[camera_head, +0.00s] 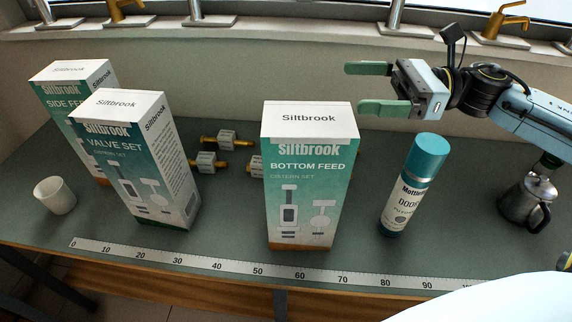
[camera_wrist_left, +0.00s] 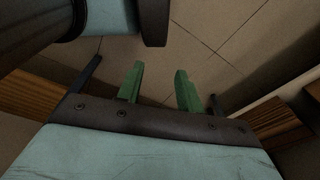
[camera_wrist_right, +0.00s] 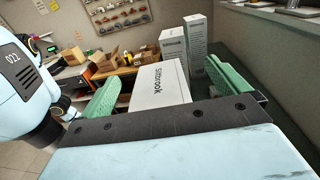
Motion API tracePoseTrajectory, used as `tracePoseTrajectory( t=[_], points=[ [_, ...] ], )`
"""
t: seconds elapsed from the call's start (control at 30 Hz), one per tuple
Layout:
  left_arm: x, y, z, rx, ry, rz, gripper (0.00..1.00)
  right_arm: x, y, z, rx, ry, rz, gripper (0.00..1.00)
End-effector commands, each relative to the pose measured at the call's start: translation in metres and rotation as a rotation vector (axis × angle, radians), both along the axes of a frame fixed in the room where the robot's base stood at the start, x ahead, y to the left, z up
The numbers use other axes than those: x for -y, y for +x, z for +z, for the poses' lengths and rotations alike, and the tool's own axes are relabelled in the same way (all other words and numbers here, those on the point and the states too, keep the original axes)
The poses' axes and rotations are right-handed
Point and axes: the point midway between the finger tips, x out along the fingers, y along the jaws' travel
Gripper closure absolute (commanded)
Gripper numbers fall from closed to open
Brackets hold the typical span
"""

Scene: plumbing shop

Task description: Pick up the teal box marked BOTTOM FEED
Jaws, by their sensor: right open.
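The teal and white box marked BOTTOM FEED (camera_head: 302,200) stands upright on the bench, near the middle of the head view. My right gripper (camera_head: 354,88) is open and empty, up and to the right of this box, with its green fingers pointing left. In the right wrist view a white box top reading Siltbrook (camera_wrist_right: 160,86) shows between the open fingers, apart from them; it looks like the same box. My left gripper (camera_wrist_left: 158,85) is open and empty over the floor in the left wrist view, and is outside the head view.
The VALVE SET box (camera_head: 135,170) and SIDE FEED box (camera_head: 50,100) stand left, near a white cup (camera_head: 54,196). A teal-capped can (camera_head: 412,185) stands right of the BOTTOM FEED box. A metal jug (camera_head: 525,205) is farther right. Brass fittings (camera_head: 222,140) lie behind; a ruler (camera_head: 190,261) runs along the front.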

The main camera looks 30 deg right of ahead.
Motion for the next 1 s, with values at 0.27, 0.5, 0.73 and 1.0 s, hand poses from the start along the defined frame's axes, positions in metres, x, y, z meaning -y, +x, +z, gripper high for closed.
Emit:
tracePoseTrajectory(
  t=[0.27, 0.5, 0.73, 1.0],
  points=[
    [0.0, -0.026, -0.01, -0.039, 0.001, 0.001, 0.64, 0.0, -0.001, -0.048, -0.003, -0.001, 0.005, 0.0],
    [-0.001, -0.053, -0.021, -0.08, 0.005, 0.001, 0.64, -0.008, 0.002, -0.08, 0.006, -0.001, 0.008, 0.0],
    [0.001, -0.018, -0.025, -0.024, -0.001, 0.001, 0.64, -0.021, 0.008, -0.08, 0.002, -0.001, 0.005, 0.0],
    [0.001, -0.019, -0.026, -0.026, -0.001, 0.001, 0.64, -0.028, 0.012, -0.079, 0.003, 0.001, 0.004, 0.0]
  ],
)
